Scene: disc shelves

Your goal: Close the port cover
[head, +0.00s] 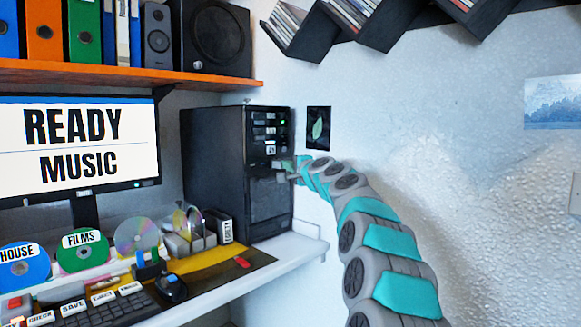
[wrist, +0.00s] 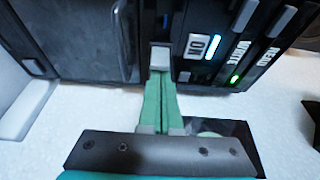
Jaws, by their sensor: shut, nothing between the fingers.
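The black computer tower (head: 215,165) stands at the right end of the desk, its drive front facing right. My gripper (head: 287,167) is at that front, about halfway up. In the wrist view my gripper (wrist: 160,76) has its green fingers pressed together with nothing between them. Their tips meet or lie just in front of a small light-grey block (wrist: 160,57) on the tower front. I cannot tell whether this block is the port cover, or whether the fingers touch it. The port itself is not discernible.
A green light (wrist: 234,79) glows near the READ and WRITE labels. The white desk (head: 290,250) holds a disc rack (head: 190,240), a keyboard (head: 105,308) and a red item (head: 242,262). The monitor (head: 75,150) reads READY MUSIC. Dark shelves (head: 300,38) hang above my arm.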

